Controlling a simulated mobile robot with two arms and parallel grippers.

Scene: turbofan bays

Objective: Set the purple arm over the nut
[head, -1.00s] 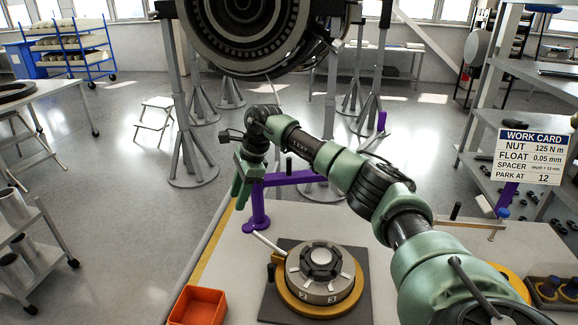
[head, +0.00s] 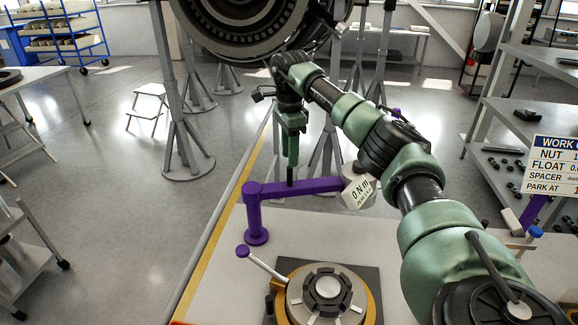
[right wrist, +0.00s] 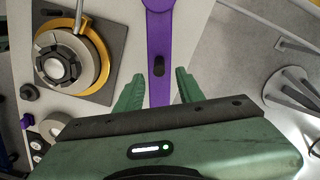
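The purple arm (head: 305,187) runs level from its post (head: 256,222) to a pale head with a "0 N m" label (head: 359,193). A short black peg (head: 290,174) stands on it; the right wrist view shows the peg too (right wrist: 158,66). My right gripper (head: 290,158) points down above the peg; in the right wrist view (right wrist: 159,76) its fingers are open, one on each side of the purple arm. The nut (head: 327,287) sits in the round fixture (head: 298,312), in front of and apart from the purple arm. My left gripper is out of view.
A lever (head: 265,265) with a purple knob sticks out from the fixture. The work card (head: 560,165) and grey shelves (head: 520,110) are at right. The engine (head: 255,25) hangs behind on stands. The bench left of the fixture is clear.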

